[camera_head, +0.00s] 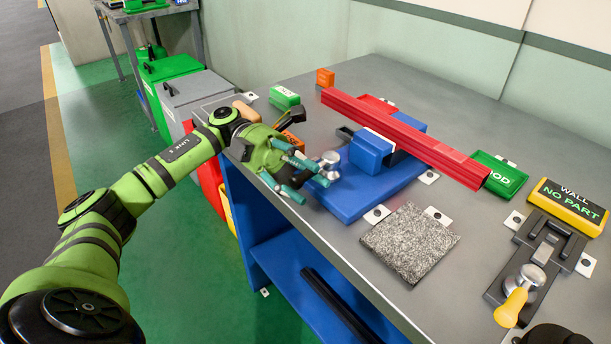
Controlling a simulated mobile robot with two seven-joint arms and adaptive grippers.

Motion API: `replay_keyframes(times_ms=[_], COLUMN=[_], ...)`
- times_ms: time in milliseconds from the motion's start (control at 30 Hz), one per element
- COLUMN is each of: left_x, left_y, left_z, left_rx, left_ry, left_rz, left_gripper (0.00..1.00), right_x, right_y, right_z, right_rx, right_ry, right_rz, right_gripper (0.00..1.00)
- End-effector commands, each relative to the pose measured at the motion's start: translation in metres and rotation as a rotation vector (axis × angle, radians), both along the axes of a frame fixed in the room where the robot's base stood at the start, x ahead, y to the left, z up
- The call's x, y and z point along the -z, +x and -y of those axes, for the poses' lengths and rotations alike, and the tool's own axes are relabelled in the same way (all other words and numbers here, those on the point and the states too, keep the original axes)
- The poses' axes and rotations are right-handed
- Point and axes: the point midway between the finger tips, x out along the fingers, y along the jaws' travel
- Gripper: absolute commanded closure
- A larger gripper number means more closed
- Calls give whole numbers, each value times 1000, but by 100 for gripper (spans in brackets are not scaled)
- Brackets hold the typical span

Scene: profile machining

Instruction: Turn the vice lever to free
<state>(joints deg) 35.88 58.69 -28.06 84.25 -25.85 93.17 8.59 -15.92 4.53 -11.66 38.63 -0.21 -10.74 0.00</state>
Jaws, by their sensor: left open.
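The blue vice (367,152) stands on a blue base plate (350,200) on the grey bench. A long red profile (400,137) lies across it, running from back left to front right. A silver, round-ended part (329,158), apparently the vice lever, shows at the vice's near left side. My left gripper (314,181) is open, its teal fingers pointing right at this silver part. The fingers partly cover it, and I cannot tell whether they touch it. The lever's full shape and its setting are hidden. My right gripper's fingers do not show.
A grey speckled pad (410,241) lies in front of the vice. Small green (284,97) and orange (325,77) blocks stand behind left.

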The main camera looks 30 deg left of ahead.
Motion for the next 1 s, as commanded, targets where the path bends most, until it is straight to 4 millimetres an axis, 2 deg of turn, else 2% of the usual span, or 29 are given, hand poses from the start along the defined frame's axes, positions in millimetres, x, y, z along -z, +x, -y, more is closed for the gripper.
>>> replay_keyframes(times_ms=[433,600,867,900,967,1000], left_x=[0,0,0,0,0,0], left_y=[14,15,15,15,15,15], left_z=[-59,-69,-71,-71,-71,-71], left_rx=[-3,0,0,0,0,0], left_ry=[1,0,0,0,0,0], left_rz=[1,1,0,0,0,0], left_gripper=[51,51,51,55,79,95], right_x=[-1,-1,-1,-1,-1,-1], right_y=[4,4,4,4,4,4], right_z=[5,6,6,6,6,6], right_rx=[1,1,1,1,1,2], right_ry=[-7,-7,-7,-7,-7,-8], right_rz=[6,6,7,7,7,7], right_gripper=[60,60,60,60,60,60])
